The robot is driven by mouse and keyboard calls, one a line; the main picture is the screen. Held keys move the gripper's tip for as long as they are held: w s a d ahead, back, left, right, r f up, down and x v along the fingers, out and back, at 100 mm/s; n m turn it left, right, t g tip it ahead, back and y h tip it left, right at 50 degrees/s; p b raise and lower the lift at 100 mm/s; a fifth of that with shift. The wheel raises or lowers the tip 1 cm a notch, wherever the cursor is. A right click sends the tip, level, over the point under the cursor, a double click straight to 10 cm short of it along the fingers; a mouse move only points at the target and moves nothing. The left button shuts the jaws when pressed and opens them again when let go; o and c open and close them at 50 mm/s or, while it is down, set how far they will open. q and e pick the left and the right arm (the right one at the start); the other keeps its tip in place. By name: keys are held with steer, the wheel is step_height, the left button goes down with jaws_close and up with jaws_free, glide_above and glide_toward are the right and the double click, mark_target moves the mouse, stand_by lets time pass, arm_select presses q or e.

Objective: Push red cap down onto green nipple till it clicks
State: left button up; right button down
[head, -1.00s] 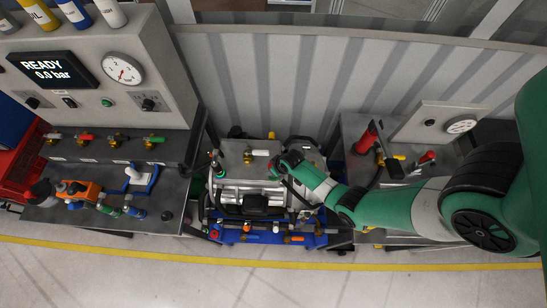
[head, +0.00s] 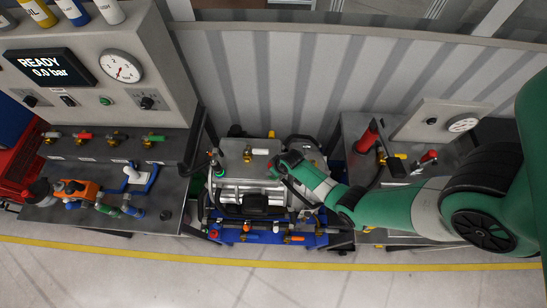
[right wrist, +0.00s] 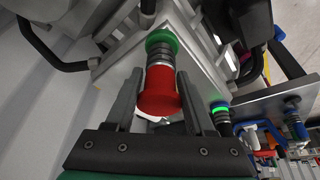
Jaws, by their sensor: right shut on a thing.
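The red cap (right wrist: 160,92) is in the right wrist view, between the two dark fingers of my right gripper (right wrist: 160,80). The gripper is shut on it. Just beyond the cap, in line with it, is the green nipple (right wrist: 162,40), a green ring with a grey ridged body on a pale metal block. The cap's far end meets a light metal ring on the nipple; I cannot tell if it is fully seated. In the head view my right gripper (head: 280,168) is over the right part of the drive unit (head: 240,190), and the arm hides the cap. My left gripper is not in view.
A second fitting with a bright green ring (right wrist: 219,107) stands to the right in the wrist view. In the head view, a bench with a gauge panel (head: 85,95) reading 0.0 bar stands left. Another bench (head: 360,130) with red-handled tools stands right.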

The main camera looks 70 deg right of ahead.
steer(key=shift+f, duration=0.3)
steer(key=shift+c, duration=0.9)
jaws_free()
